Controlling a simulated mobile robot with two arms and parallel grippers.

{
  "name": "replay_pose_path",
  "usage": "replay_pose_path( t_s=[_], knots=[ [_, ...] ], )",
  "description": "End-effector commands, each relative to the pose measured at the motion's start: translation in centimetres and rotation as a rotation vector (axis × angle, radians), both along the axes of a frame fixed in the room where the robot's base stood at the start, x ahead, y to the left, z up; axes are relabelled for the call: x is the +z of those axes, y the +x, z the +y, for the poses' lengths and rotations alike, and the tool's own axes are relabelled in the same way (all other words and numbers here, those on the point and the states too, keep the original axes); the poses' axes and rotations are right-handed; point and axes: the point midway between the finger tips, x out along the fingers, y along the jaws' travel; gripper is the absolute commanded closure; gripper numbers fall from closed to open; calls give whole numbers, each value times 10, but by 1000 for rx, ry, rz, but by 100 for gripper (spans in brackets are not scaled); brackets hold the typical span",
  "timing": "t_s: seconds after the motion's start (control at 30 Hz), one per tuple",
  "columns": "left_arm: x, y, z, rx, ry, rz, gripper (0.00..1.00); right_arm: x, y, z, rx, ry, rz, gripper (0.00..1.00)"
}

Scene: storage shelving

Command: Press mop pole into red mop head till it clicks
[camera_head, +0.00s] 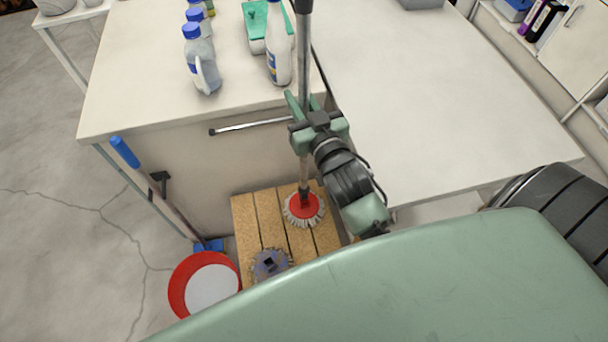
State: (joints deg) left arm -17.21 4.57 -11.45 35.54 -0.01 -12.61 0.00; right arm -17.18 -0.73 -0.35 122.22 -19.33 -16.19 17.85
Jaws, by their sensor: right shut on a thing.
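The mop pole (304,62) is a grey, near-upright pole with a dark top, standing in front of the counter. My right gripper (309,122) is shut around it partway up. The red mop head (304,208), with a white fringe, sits on the wooden slatted platform. The pole's lower end meets the red centre of the mop head; I cannot tell whether it is fully seated. My left gripper does not show.
A blue-grey mop head (269,264) lies on the wooden platform (245,215). A red bucket (177,290) and a blue-handled tool (125,152) stand at left. White bottles (203,62) and a green-lidded container (254,28) are on the counter (130,60). The right countertop (450,110) is mostly clear.

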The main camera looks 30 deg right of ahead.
Motion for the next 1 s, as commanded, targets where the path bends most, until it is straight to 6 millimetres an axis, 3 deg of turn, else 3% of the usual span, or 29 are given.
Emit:
replay_pose_path(
  t_s=[1.0],
  knots=[
    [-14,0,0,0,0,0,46,-21,0,0,0,0,-1,100]
  ],
)
